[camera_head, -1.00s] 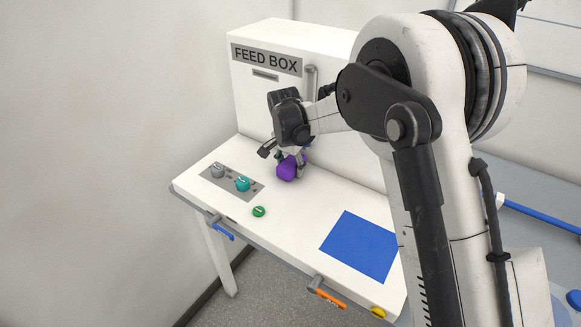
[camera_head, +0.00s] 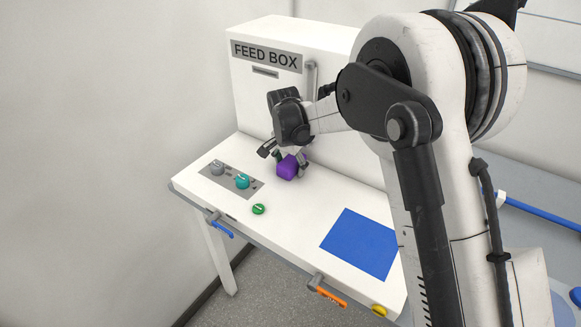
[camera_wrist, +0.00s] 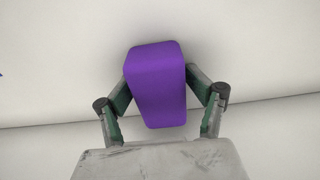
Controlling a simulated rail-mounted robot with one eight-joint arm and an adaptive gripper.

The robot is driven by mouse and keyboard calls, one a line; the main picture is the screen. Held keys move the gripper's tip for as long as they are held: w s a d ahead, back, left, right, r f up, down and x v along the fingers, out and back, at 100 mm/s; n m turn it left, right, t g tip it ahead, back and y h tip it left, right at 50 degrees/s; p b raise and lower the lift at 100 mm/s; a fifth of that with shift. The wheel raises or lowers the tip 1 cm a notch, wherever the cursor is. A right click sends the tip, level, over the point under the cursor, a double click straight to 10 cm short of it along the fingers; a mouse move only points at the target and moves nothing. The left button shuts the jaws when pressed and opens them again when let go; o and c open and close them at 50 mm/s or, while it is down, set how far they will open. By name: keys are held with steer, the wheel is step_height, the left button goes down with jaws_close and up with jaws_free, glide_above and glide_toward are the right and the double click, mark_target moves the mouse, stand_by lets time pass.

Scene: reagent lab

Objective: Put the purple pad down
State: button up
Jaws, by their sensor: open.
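The purple pad (camera_head: 287,168) is a rounded block on the white table in front of the feed box. In the wrist view the purple pad (camera_wrist: 157,84) lies between the two fingers. My gripper (camera_head: 289,164) is around the pad from above. In the wrist view my gripper (camera_wrist: 157,92) has its fingers spread, one on each side of the pad. The fingertips are partly hidden behind the pad, so I cannot tell whether they touch it.
The feed box (camera_head: 262,95) stands behind the pad. A panel with a grey knob (camera_head: 217,168) and a teal knob (camera_head: 243,181) lies to the left, with a green knob (camera_head: 258,209) nearer the front. A blue square (camera_head: 360,244) marks the right of the table, with clear surface between.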

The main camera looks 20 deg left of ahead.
mark_target(290, 162)
steer(key=shift+r, duration=0.1)
steer(key=shift+r+p, duration=0.4)
steer(key=shift+p, duration=0.55)
step_height(290, 162, up, 14)
steer(key=s+b, duration=0.1)
steer(key=b, duration=0.1)
steer(key=shift+f, duration=0.2)
steer(key=s+d+r+n+t, duration=0.1)
steer(key=s+d+r, duration=0.3)
steer(key=d, duration=0.4)
steer(key=s+d+r+t+y, duration=0.1)
steer(key=s+d+r, duration=0.2)
steer(key=d, duration=0.6)
steer(key=s+d+r+n, duration=0.1)
steer(key=s+d+r, duration=0.3)
steer(key=d, duration=0.4)
steer(key=s+d+f+t, duration=0.2)
steer(key=s+d+f, duration=0.1)
steer(key=s+d, duration=0.5)
steer(key=s+d+f+n+t, duration=0.1)
steer(key=s+d+f, duration=0.2)
steer(key=s+d, duration=0.5)
steer(key=s, duration=0.2)
steer(key=shift+s+d+f+t+h, duration=0.2)
steer(key=shift+s+f+t+h, duration=0.1)
steer(key=shift+s+t, duration=0.1)
